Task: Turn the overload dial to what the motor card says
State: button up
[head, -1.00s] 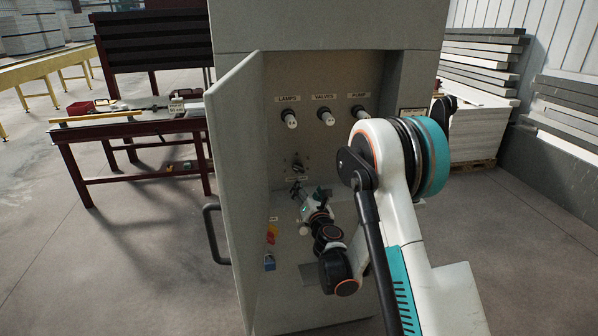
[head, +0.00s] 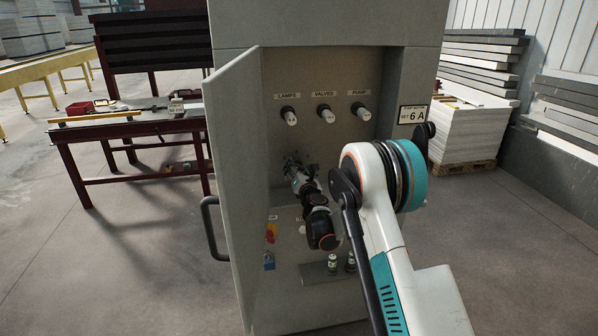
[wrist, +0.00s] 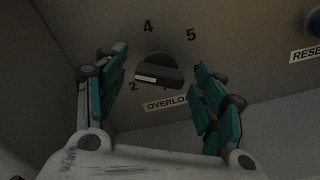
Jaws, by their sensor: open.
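The overload dial (wrist: 160,68) is a dark round knob with a raised bar on the panel inside the cabinet. A white mark shows on the bar's left half, toward the 2. The figures 2, 4 and 5 are readable; others are hidden or unclear. The "OVERLOA..." label (wrist: 166,104) below is partly covered by a finger. My gripper (wrist: 154,76) is open, with one finger either side of the dial and gaps between. In the head view my gripper (head: 291,160) hides the dial. The motor card (head: 412,114) on the cabinet's right front reads "SET 6 A".
LAMPS, VALVES and PUMP switches (head: 325,116) line the upper panel. The cabinet door (head: 236,190) stands open at left. A RESET label (wrist: 305,54) is right of the dial.

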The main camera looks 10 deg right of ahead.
jog(key=shift+w, duration=0.1)
jog(key=shift+c, duration=0.5)
jog(key=c, duration=1)
jog(key=shift+o, duration=0.2)
jog(key=shift+m, duration=0.3)
